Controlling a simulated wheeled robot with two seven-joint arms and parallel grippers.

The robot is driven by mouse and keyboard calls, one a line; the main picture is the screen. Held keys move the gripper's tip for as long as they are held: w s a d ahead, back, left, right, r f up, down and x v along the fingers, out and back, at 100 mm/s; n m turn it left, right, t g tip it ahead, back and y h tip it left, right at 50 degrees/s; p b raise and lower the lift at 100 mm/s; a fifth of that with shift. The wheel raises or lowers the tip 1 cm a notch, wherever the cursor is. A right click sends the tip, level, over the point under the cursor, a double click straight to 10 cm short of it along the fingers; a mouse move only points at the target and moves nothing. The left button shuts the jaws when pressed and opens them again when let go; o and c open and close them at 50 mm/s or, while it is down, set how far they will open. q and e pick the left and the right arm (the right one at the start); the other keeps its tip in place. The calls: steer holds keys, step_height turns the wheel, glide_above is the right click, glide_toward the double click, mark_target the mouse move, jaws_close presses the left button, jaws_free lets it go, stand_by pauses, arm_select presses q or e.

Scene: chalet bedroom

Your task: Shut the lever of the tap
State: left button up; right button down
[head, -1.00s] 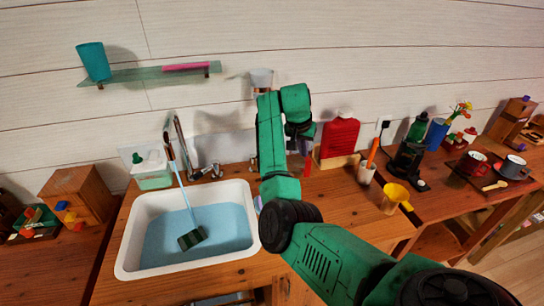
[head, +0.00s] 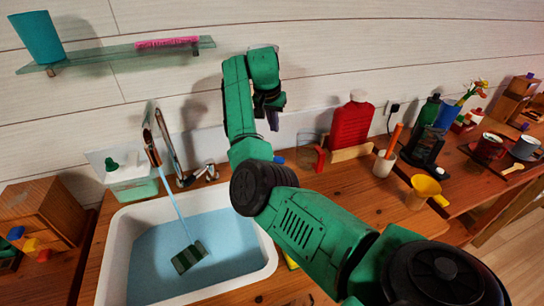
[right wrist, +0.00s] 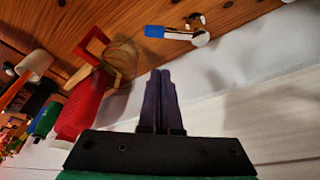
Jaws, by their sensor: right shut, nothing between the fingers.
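The tap's chrome spout (head: 165,140) rises behind the sink, and a chrome fitting (head: 205,173) stands beside its base. A lever with a white body and blue end (right wrist: 165,32) shows in the right wrist view, joined to a chrome mount (right wrist: 199,38). In the head view a small blue tip (head: 279,160) shows just right of my wrist; the rest there is hidden by my arm. My right gripper (head: 272,122) is shut and empty, above the counter near the wall. In the wrist view its fingers (right wrist: 160,73) are apart from the lever. My left gripper is not in view.
A soap box (head: 130,180) stands left of the tap. A glass jug with a red handle (head: 320,157) and a red bottle (head: 352,125) stand right of my gripper. A glass shelf (head: 115,52) hangs above.

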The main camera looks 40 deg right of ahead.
steer(key=x, duration=1.2)
steer(key=shift+s+a+f, duration=0.2)
steer(key=shift+a+f, duration=0.05)
steer(key=shift+f, duration=0.25)
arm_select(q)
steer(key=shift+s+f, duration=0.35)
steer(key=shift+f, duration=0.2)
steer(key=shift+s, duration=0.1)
